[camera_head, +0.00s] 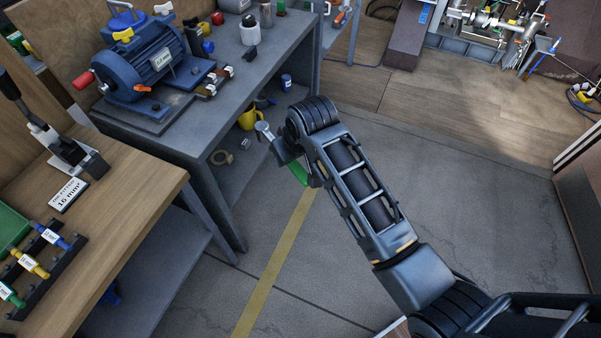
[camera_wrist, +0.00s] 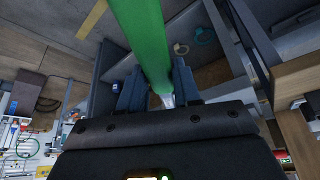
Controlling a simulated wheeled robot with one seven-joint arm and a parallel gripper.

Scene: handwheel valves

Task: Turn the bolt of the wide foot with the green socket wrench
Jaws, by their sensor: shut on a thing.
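My gripper (camera_wrist: 158,90) is shut on the green handle of the socket wrench (camera_wrist: 143,35) in the wrist view. In the head view the green handle (camera_head: 298,172) hangs below my gripper, over the floor in front of the grey bench. A bright metal end (camera_head: 263,129) shows at the upper left of my gripper. The blue motor (camera_head: 150,62) sits on a dark base plate on the grey bench, up and left of my gripper. Small parts with white tags (camera_head: 228,70) line its right side. I cannot tell which foot is the wide one, and its bolt is not clear.
The wooden bench (camera_head: 120,225) at left holds a "16 mm" card (camera_head: 68,195) and a dark rack with blue, yellow and green pieces (camera_head: 40,265). The grey bench (camera_head: 265,68) has a lower shelf with a yellow mug (camera_head: 249,119).

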